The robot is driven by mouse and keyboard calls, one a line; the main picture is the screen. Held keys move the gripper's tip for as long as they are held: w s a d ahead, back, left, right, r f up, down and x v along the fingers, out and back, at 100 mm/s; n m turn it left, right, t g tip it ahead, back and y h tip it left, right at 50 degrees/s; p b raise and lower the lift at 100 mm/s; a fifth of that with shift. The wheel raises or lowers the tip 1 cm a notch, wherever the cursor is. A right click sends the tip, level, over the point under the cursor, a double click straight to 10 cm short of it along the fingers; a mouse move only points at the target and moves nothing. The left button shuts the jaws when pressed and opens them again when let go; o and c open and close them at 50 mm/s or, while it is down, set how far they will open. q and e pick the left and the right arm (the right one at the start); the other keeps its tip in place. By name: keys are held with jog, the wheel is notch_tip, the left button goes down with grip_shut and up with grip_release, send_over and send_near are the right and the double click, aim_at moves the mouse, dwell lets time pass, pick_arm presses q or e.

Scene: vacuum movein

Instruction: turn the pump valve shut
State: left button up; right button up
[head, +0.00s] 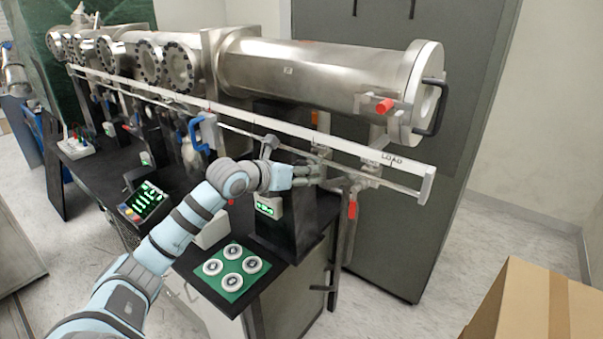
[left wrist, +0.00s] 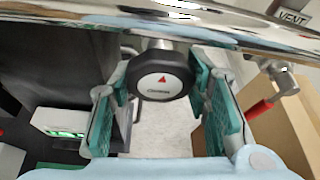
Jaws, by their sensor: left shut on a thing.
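The pump valve's black round knob (left wrist: 161,78) shows in the left wrist view, with a red triangle and small unreadable lettering on its face. It sits on a short metal stem below a shiny metal rail or pipe. My left gripper (left wrist: 162,100) is shut on this knob, with one green-padded finger on each side of it. In the head view my left gripper (head: 303,176) reaches the pipework under the long rail, and the knob is hidden there behind the fingers. The triangle is near the top of the knob face. My right gripper is not in view.
A red-handled valve (head: 352,208) hangs right of my gripper. A steel chamber (head: 310,72) and white rail (head: 290,127) run above. A green mat (head: 217,284) with several round pieces lies on the black bench. A cardboard box (head: 540,305) stands front right.

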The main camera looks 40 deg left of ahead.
pick_arm(q)
jog(key=o, duration=1)
jog(key=shift+f, duration=0.2)
jog(key=shift+c, duration=0.2)
jog(key=shift+o, duration=1)
jog(key=shift+r, duration=0.1)
